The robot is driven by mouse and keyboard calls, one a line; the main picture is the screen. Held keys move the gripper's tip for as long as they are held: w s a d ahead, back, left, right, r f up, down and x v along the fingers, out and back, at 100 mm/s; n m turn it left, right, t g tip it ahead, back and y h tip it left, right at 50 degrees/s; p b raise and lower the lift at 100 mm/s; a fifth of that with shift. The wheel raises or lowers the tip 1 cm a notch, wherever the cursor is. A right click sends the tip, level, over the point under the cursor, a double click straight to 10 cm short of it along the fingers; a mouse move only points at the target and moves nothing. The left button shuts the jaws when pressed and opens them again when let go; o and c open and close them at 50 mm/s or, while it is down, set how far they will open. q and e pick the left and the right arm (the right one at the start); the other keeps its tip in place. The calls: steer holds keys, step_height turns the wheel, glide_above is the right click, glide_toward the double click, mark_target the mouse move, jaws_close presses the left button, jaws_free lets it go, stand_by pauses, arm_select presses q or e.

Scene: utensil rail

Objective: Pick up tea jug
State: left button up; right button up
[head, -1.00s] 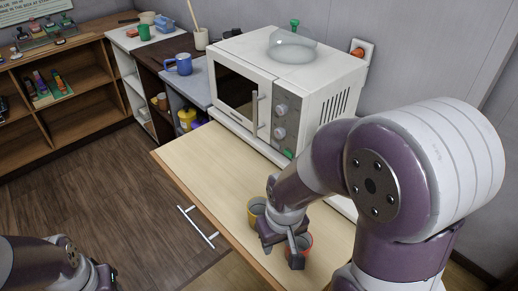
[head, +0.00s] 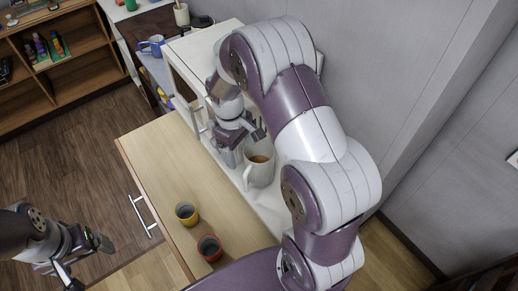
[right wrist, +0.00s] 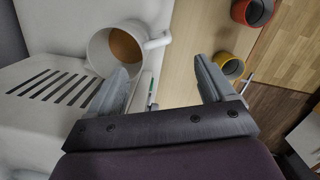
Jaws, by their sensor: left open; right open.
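The tea jug (head: 259,174) is white with a handle and holds brown tea. In the right wrist view the jug (right wrist: 108,62) is ahead, partly behind the left finger. Its handle (right wrist: 158,42) lies ahead of the gap between the fingers (right wrist: 163,78). I cannot tell whether a finger touches the jug. My left gripper (head: 88,262) is open and empty, low at the left, away from the jug.
A yellow cup (head: 187,214) and a red cup (head: 209,248) stand on the wooden counter (head: 165,165). The counter left of the cups is clear.

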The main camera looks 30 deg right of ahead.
mark_target(248, 169)
steer(key=shift+n, duration=0.5)
steer(key=f, duration=0.2)
steer(key=d+f+p, duration=0.1)
steer(key=f, duration=0.1)
steer(key=s+f, duration=0.1)
steer(key=f, duration=0.2)
steer(key=shift+d+f+p, duration=0.1)
steer(key=shift+d+p, duration=0.1)
steer(key=shift+p, duration=0.1)
steer(key=f+p, duration=0.1)
steer(key=f, duration=0.1)
steer(key=f+p, duration=0.1)
steer(key=f, duration=0.2)
steer(key=shift+s+a, duration=0.15)
steer(key=shift+s, duration=0.05)
steer(key=shift+f, duration=0.2)
steer(key=c, duration=1.5)
steer(key=shift+r, duration=0.15)
